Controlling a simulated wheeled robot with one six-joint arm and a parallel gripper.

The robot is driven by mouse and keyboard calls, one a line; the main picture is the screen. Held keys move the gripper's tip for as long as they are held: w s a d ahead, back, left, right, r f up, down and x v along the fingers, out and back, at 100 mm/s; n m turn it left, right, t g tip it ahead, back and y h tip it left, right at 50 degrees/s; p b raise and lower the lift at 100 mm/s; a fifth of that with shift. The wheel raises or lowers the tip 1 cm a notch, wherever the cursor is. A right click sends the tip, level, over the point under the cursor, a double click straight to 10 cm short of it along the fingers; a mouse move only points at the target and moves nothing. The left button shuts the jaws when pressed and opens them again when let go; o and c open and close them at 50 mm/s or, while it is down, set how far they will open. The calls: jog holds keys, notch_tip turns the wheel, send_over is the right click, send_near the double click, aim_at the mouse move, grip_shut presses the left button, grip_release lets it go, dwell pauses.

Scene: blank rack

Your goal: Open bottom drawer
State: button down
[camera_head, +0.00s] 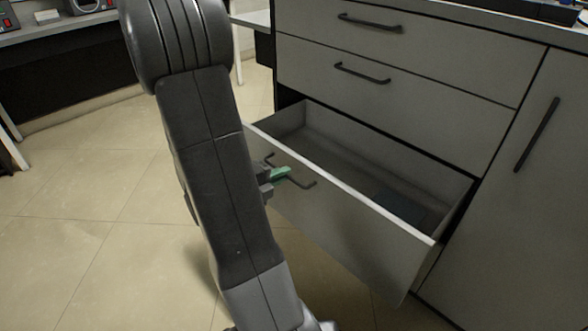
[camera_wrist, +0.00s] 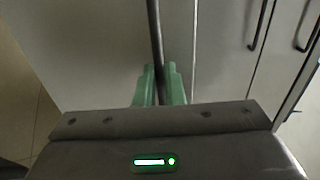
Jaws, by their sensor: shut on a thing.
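My gripper (camera_head: 281,174) is at the handle, with green fingertips partly hidden behind my arm. In the wrist view the green fingers (camera_wrist: 159,84) are shut on the handle bar (camera_wrist: 155,40), one on each side of it.
Two shut drawers, the upper (camera_head: 400,40) and the middle (camera_head: 390,100), sit above the open one. A cabinet door (camera_head: 520,200) with a long handle is at the right. Tiled floor (camera_head: 80,210) is clear at the left, and a table (camera_head: 70,30) stands at the back left.

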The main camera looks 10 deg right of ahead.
jog(key=shift+f+v, duration=0.15)
jog(key=shift+v, duration=0.65)
jog(key=shift+f+v, duration=0.2)
jog(key=shift+v, duration=0.55)
jog(key=c, duration=1.5)
grip_release()
jog(key=shift+c, duration=0.2)
jog(key=shift+a, duration=0.1)
jog(key=p+v, duration=0.3)
jog(key=v, duration=1.1)
jog(key=shift+f, duration=0.1)
